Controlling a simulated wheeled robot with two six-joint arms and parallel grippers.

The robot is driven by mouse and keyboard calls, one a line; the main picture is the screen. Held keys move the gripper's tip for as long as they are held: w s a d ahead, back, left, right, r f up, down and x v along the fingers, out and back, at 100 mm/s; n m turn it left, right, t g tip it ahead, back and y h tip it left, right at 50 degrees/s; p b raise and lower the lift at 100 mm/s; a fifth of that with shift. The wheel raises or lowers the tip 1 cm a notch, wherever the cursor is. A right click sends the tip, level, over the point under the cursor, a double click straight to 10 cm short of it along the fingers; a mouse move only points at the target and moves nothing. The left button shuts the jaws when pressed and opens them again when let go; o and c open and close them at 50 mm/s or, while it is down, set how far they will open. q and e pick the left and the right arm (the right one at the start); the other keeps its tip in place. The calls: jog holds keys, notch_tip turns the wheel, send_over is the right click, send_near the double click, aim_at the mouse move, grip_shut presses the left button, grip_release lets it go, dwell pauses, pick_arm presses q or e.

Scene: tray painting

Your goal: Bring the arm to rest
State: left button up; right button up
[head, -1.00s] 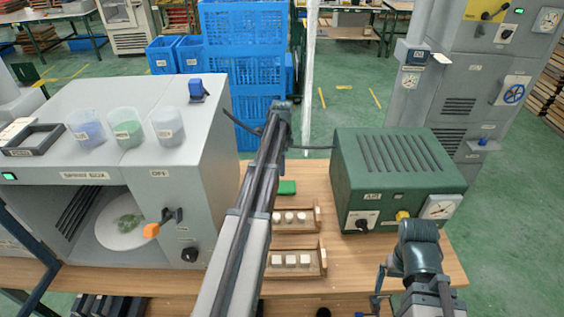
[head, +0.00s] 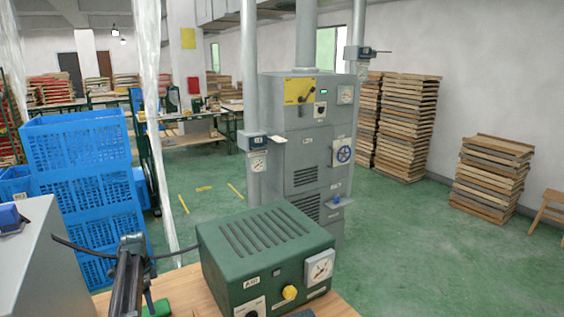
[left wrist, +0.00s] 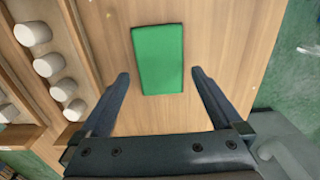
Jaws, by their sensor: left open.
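My left gripper (head: 131,246) shows at the lower left of the head view, over the wooden table (head: 178,285), with its arm coming up from the bottom edge. In the left wrist view its two fingers (left wrist: 160,75) are spread apart with nothing between them. A flat green block (left wrist: 158,58) lies on the table just beyond the fingertips, apart from them. In the head view part of the green block (head: 156,308) shows beside the arm. My right gripper is in neither view.
A green machine box (head: 262,250) with a gauge and yellow knob stands right of my left arm. Blue crates (head: 80,160) are stacked behind at left. A wooden rack (left wrist: 72,40) of several white cups (left wrist: 48,65) lies left in the wrist view. A grey cabinet (head: 305,140) stands behind.

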pick_arm(q)
notch_tip(320, 180, down, 4)
jog(key=b, duration=0.3)
jog(key=shift+f, duration=0.25)
jog(key=shift+r, duration=0.25)
notch_tip(320, 180, up, 12)
jog(key=p, duration=1.2)
notch_tip(320, 180, down, 13)
jog(key=b, duration=1.2)
jog(key=shift+r+b, duration=0.2)
jog(key=shift+b, duration=0.1)
notch_tip(320, 180, up, 10)
jog(key=p, duration=1)
jog(key=shift+r, duration=0.1)
